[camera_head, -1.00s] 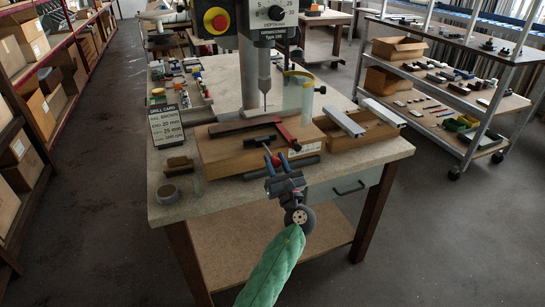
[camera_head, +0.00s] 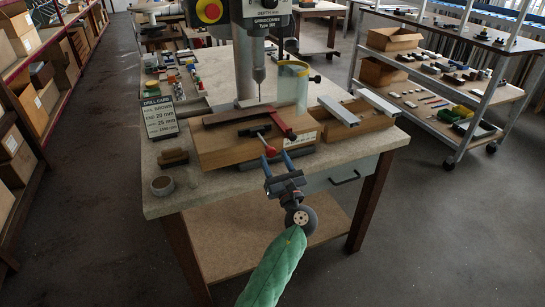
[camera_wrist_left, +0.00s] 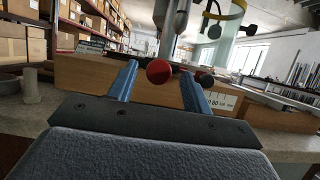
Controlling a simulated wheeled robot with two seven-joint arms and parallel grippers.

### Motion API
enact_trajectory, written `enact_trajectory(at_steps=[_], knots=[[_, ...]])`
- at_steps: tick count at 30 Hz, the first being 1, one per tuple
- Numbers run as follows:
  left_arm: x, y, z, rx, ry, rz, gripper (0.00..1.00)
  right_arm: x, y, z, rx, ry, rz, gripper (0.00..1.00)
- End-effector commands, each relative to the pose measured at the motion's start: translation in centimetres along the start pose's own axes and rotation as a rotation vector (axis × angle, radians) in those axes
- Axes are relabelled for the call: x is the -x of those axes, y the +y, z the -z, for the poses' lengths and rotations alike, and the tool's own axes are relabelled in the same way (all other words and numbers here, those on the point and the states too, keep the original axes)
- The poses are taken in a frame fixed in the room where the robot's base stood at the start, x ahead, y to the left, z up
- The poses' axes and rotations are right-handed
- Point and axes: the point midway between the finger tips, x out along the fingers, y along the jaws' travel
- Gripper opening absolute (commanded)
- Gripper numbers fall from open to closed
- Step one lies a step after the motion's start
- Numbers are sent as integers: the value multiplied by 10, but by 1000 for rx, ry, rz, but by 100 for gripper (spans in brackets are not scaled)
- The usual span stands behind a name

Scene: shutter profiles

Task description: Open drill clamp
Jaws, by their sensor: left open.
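The drill clamp sits on a wooden block (camera_head: 225,154) under the drill, with a red arm (camera_head: 279,124) across a brown profile (camera_head: 232,115) and a black handle bar (camera_head: 254,131). A red ball knob (camera_head: 270,150) is at its near end. My left gripper (camera_head: 276,157) is open, pointing at this knob from the front. In the left wrist view the red knob (camera_wrist_left: 159,71) shows between the fingers (camera_wrist_left: 160,76); I cannot tell whether they touch it. My right gripper is not in view.
The drill chuck (camera_head: 259,74) hangs above the block. A drill card (camera_head: 158,117) and a grey ring (camera_head: 162,186) are on the left of the bench. A wooden box with pale profiles (camera_head: 338,110) stands right of the block. The bench's front left surface is mostly clear.

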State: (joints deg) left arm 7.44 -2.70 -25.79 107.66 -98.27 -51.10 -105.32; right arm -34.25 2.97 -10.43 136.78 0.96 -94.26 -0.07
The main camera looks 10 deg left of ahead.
Motion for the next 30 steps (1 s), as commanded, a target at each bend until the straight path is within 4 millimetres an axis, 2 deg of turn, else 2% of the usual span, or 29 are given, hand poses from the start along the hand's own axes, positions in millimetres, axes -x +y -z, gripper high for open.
enact_trajectory(at_steps=[1,5,12,30], knots=[[9,0,3,0,1,1,50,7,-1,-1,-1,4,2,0],[24,0,2,0,1,1,50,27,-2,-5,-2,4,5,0],[46,0,1,-1,0,0,50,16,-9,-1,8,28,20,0],[49,0,0,20,0,0,50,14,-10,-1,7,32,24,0]])
